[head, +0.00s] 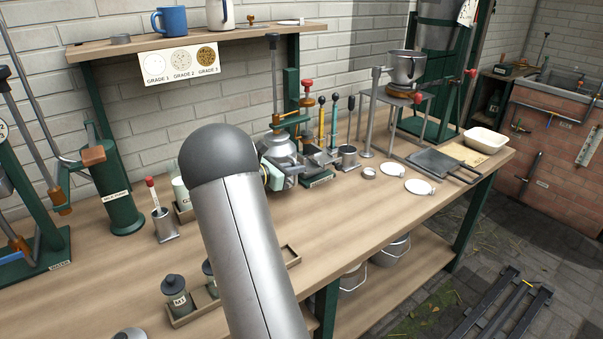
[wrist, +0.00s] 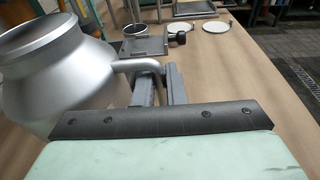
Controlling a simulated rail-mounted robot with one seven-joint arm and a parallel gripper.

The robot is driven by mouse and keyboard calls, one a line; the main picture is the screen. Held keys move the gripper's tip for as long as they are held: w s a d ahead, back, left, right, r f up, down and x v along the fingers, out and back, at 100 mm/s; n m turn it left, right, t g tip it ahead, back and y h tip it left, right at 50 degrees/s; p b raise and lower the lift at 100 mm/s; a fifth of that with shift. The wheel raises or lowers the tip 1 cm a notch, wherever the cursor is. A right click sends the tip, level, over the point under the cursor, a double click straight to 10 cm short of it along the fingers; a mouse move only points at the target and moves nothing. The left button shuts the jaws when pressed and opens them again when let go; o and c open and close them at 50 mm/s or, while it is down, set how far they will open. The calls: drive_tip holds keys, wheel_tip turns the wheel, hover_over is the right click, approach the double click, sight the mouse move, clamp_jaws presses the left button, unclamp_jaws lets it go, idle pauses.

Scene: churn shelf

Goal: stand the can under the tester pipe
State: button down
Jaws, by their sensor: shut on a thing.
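The can (head: 281,150) is a silver metal churn with a wide mouth and a side handle; it also shows large at the left of the wrist view (wrist: 60,80). It looks roughly upright in the head view, but its base is hidden. My gripper (head: 274,175) is partly hidden behind my arm. In the wrist view its grey fingers (wrist: 160,84) are shut on the can's handle (wrist: 141,64).
Right of the can are several coloured-handled tools (head: 335,120), a metal cup (head: 347,156), white discs (head: 420,187) and a pot on a stand (head: 406,68). A tray with dark-lidded jars (head: 175,297) is at the front left. The bench's right front is clear.

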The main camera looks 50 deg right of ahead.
sight(294, 184)
drive_tip(key=shift+f, duration=1.55)
drive_tip(key=c, duration=1.8)
unclamp_jaws()
drive_tip(key=shift+f, duration=0.25)
drive_tip(key=shift+c, duration=0.2)
drive_tip(key=o, duration=0.4)
drive_tip(key=shift+c, duration=0.2)
drive_tip(key=v, duration=1.2)
drive_tip(key=shift+b, duration=0.35)
drive_tip(key=shift+r, duration=0.15)
